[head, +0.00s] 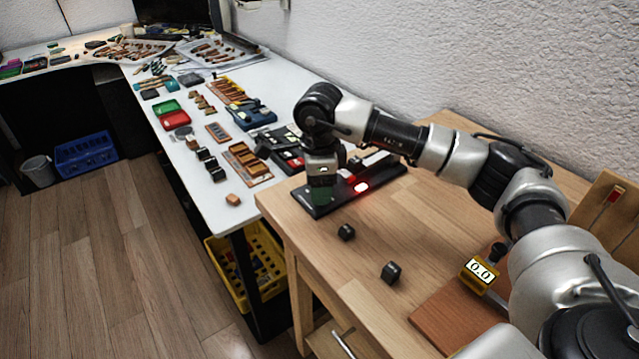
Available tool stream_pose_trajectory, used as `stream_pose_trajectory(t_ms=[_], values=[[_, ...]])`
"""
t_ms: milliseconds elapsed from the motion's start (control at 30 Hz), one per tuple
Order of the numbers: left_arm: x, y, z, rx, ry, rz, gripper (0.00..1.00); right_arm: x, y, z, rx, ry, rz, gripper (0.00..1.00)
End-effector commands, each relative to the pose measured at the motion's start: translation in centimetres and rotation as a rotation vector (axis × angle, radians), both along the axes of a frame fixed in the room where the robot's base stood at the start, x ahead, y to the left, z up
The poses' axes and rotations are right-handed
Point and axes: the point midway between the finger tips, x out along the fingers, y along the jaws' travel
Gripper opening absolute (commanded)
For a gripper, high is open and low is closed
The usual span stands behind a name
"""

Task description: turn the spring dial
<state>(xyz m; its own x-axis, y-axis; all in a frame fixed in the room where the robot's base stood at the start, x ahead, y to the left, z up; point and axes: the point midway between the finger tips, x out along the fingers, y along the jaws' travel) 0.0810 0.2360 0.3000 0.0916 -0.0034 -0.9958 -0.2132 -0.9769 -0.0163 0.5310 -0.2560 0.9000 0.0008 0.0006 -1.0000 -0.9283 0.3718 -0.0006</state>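My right arm reaches in from the right, and its gripper (321,192) points down over the left end of a long black board (388,184) on the wooden table. The green fingertips are at the board, but I cannot tell whether they touch it or hold anything. A red light (361,188) glows on the board just right of the gripper. The spring dial cannot be made out for certain; the gripper may hide it. A yellow device with a white "0.0" readout (481,270) stands on a brown wooden block at the lower right. My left gripper is out of view.
Two small black cubes, one near the middle (346,232) and one farther forward (391,272), lie on the wooden table (310,250). A white bench (225,200) with trays and many small parts runs along the left. A wall stands behind.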

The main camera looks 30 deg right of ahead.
Motion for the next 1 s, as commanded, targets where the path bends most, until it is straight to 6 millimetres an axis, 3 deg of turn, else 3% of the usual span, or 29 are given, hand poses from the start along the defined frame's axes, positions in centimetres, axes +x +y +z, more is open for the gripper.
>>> stream_pose_trajectory(t_ms=[367,800,1000], values=[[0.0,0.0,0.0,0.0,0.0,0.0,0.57,0.0,0.0,0.6,0.0,-0.001,0.001,0.57],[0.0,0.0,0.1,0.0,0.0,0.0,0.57,0.1,0.0,8.6,0.001,-0.004,0.001,0.57],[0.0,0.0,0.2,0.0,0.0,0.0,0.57,0.0,0.0,10.5,0.0,0.0,0.0,0.57]])
